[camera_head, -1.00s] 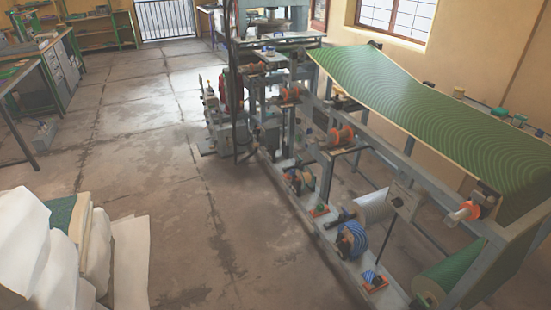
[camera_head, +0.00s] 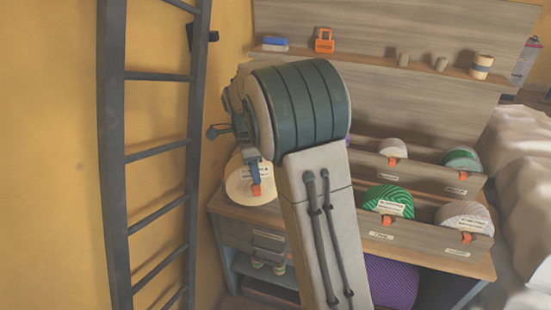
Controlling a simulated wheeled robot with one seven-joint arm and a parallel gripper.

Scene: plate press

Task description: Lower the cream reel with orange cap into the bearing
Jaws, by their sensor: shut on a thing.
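The cream reel (camera_head: 239,184), a pale disc with a white label, shows just left of my arm, above the left end of the wooden bench. Its orange cap (camera_head: 256,191) faces the camera. My gripper (camera_head: 255,182) reaches down to the cap and is shut on it; the fingertips are small and partly hidden by my wrist. I cannot tell whether the reel hangs clear of the bench top or touches it. The bearing is not in this view.
The wooden bench (camera_head: 452,256) holds several other reels with orange caps, among them a green one (camera_head: 387,200). A dark ladder (camera_head: 158,154) stands close on the left by the yellow wall. A shelf (camera_head: 378,66) with cups runs behind. A pale covered heap (camera_head: 517,180) lies right.

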